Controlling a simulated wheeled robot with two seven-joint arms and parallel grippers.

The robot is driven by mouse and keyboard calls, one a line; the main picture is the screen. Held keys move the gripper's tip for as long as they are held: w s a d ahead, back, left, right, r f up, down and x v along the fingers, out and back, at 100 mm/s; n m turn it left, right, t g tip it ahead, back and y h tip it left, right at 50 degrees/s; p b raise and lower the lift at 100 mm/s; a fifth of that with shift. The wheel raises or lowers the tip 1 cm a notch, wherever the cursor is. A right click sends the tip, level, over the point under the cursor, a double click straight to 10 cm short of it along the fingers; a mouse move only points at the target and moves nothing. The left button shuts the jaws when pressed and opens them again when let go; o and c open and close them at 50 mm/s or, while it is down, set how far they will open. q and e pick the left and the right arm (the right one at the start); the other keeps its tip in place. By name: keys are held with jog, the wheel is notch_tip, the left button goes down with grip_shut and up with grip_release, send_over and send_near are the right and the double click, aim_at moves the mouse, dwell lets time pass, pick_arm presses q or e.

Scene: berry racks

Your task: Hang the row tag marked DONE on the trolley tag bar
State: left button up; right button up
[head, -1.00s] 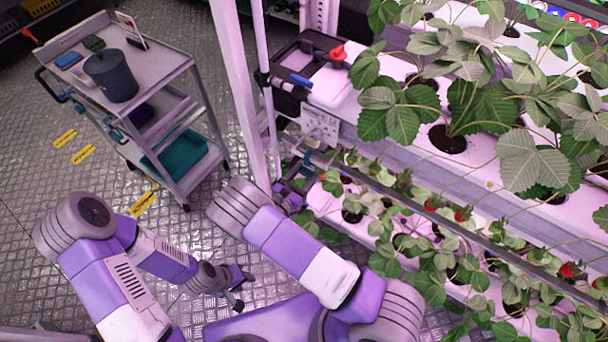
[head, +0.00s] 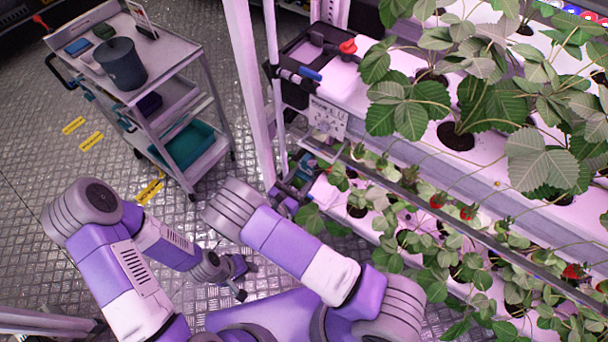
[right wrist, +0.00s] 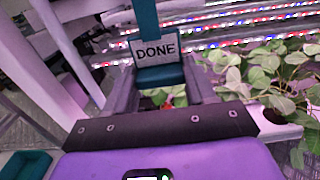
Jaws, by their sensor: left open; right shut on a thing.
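The row tag (right wrist: 157,52), a teal piece with a white label reading DONE, is between the fingers of my right gripper (right wrist: 160,88) in the right wrist view. My right gripper is shut on it. In the head view the right forearm and rack clutter make that hand hard to make out. The trolley (head: 172,58), grey with shelves, stands at the upper left in the head view, apart from both arms. Small teal pieces show along its left side; I cannot single out the tag bar. My left gripper (head: 240,280) is open and empty, low over the floor.
The plant rack (head: 400,150) with strawberry plants fills the right side, with an upright post (head: 250,90) at its left end. A dark bucket (head: 121,63) stands on the trolley top, and a teal tray (head: 185,143) sits low in it.

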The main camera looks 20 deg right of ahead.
jog(key=shift+v, duration=1.15)
dwell(0.9)
